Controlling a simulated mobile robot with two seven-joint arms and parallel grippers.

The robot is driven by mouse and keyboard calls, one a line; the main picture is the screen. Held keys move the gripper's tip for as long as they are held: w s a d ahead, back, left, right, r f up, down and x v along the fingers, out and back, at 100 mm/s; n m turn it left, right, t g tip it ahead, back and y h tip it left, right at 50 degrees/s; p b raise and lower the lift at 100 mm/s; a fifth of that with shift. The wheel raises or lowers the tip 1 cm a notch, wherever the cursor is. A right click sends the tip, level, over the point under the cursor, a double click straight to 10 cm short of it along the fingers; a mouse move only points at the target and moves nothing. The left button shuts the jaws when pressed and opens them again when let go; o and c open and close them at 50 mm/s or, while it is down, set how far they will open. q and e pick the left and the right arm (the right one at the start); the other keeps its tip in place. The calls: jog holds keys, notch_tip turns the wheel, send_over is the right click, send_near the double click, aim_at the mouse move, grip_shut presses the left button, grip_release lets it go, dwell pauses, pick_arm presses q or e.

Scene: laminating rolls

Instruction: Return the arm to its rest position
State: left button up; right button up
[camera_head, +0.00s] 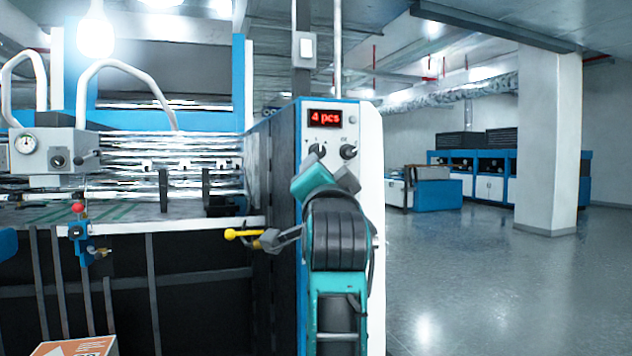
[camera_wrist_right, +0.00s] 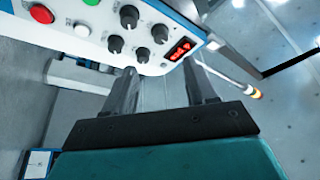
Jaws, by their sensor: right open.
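My right arm rises in front of the control panel (camera_head: 345,120) of the laminating machine, in the middle of the head view. Its teal wrist (camera_head: 312,175) is bent up near the panel's knobs; the fingertips are hidden there. In the right wrist view my right gripper (camera_wrist_right: 163,78) is open, its two dark fingers apart with nothing between them. Beyond the fingers the panel (camera_wrist_right: 75,45) shows several black knobs, a red button (camera_wrist_right: 41,13) and a red display (camera_wrist_right: 180,49). I cannot tell whether a finger touches the panel. My left gripper is not in view.
The laminating machine (camera_head: 125,115) fills the left side. A yellow-tipped lever (camera_head: 232,234) sticks out close left of my arm. A box (camera_head: 78,347) shows at the bottom left. Open floor (camera_head: 470,290) lies to the right, with a pillar (camera_head: 546,140) behind it.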

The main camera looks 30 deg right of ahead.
jog(key=w+a+f+n+g+y, duration=0.1)
jog(key=a+f+n+y, duration=0.2)
jog(key=f, duration=0.7)
jog(key=a+f+n+y, duration=0.2)
jog(key=f+n, duration=0.3)
jog(key=f, duration=0.6)
jog(key=w+a+f+n+g+y, duration=0.1)
jog(key=a+f+n+y, duration=0.15)
jog(key=f, duration=0.75)
jog(key=s+a+f+n+g+y, duration=0.2)
jog(key=s+a+f+n+g, duration=0.1)
jog(key=s+f, duration=0.8)
jog(key=s+a+f+n+g+y, duration=0.2)
jog(key=s+a+f+n, duration=0.1)
jog(key=s+f, duration=0.9)
notch_tip(320, 180, down, 5)
jog(key=shift+s+a+n+g+y+p, duration=0.3)
jog(key=shift+a+n+g+y+p, duration=0.1)
jog(key=shift+n, duration=0.25)
